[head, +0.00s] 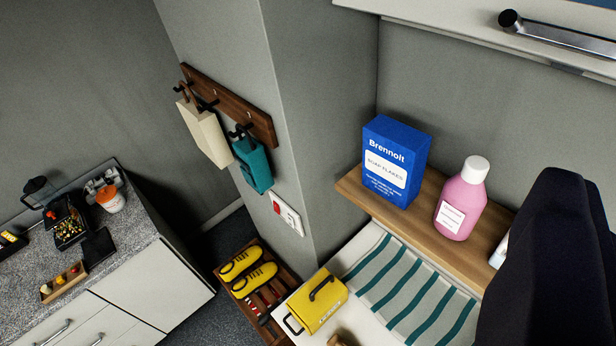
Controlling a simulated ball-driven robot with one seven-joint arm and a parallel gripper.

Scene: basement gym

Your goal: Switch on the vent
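A white wall plate (287,213) with a red part, seemingly a switch, is on the side of the grey wall pillar, below the coat hooks. Its lettering is too small to read, so I cannot tell whether it belongs to the vent. No vent can be made out in this view. A large dark shape (550,265) fills the right edge and looks like my gripper, well to the right of the plate. Its fingertips cannot be told apart, nor can I see whether it is open or shut.
A rack (228,104) with a cream and a teal hanging item is above the plate. Yellow shoes (249,272) stand below it. A yellow box (316,301), blue soap box (395,161) and pink bottle (461,200) are nearby. A counter (130,245) is at left.

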